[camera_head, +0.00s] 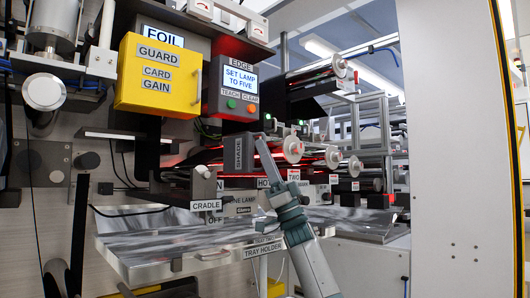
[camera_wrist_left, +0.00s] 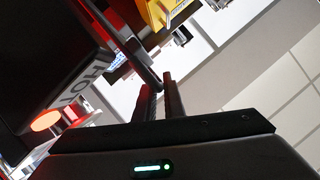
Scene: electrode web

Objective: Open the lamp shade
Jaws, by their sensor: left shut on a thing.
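The lamp shade (camera_head: 238,153) is a dark upright plate with a vertical label, in the middle of the head view. Red light glows beside and below it, to the right of the plate. My left gripper (camera_head: 264,142) reaches up from below, with its fingers at the right side of the shade. In the left wrist view my left gripper (camera_wrist_left: 160,92) has its two fingers close together on a thin dark bar (camera_wrist_left: 143,62), which seems to be part of the shade. The exact contact is hard to make out. My right gripper is not in view.
A yellow guard box (camera_head: 157,90) and a lamp control box (camera_head: 231,88) hang above. Rollers (camera_head: 293,149) stick out to the right of my gripper. A shiny tray (camera_head: 150,262) lies below left. A white panel (camera_head: 455,150) stands at the right.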

